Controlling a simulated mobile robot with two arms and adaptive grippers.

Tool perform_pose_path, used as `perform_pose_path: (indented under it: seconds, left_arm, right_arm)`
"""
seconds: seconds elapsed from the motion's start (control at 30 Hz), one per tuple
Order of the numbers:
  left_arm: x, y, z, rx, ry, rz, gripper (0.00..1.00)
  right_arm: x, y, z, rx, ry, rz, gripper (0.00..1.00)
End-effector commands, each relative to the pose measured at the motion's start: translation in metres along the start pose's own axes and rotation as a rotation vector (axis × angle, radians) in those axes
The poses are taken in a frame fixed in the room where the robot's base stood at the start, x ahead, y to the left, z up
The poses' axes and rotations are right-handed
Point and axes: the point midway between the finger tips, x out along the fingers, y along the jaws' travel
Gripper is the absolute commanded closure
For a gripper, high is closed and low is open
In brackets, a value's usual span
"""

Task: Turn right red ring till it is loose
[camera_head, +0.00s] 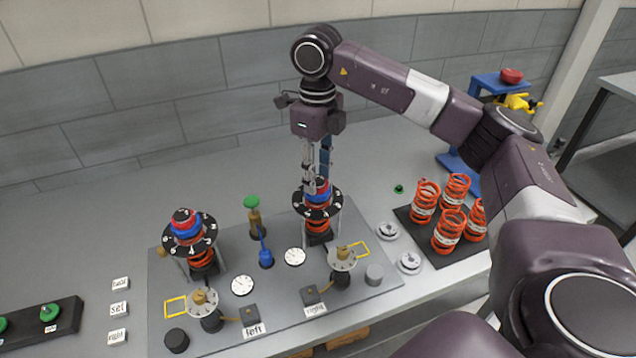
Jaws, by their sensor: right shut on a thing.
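The right fixture (318,203) stands upright on the grey plate, with a black numbered disc, an orange spring below it and blue and red rings on top. My right gripper (316,185) points straight down over this fixture, its fingers shut around the ring stack at the top. The right red ring (318,183) shows only partly between the fingers, so I cannot tell how loose it sits. The left fixture (188,227) has the same disc, with its red and blue rings in plain sight. My left gripper is not in view.
Orange springs (449,231) stand on a black mat at the right. A blue tool (265,250), a green-topped tool (254,215) and two dials (295,257) sit between the fixtures. A black rack (65,318) lies at the left. The table's back left is clear.

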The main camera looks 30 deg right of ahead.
Motion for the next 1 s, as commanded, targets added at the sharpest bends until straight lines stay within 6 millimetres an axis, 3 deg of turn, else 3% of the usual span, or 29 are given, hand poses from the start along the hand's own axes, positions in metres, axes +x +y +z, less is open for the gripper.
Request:
perform_pose_path:
  seconds: [0.4,0.77,0.8,1.0]
  left_arm:
    - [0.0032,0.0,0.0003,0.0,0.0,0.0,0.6]
    - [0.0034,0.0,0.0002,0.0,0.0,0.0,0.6]
    - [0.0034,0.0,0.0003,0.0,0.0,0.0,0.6]
    - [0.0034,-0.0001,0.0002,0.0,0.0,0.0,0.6]
  right_arm:
    - [0.0004,0.0001,0.0001,-0.356,0.0,0.0,0.94]
    - [0.0001,0.0,0.0,-0.421,0.0,0.0,0.94]
    - [0.0001,0.0,0.0,-0.421,0.0,0.0,0.64]
    - [0.0001,0.0,0.0,-0.42,0.0,0.0,0.6]
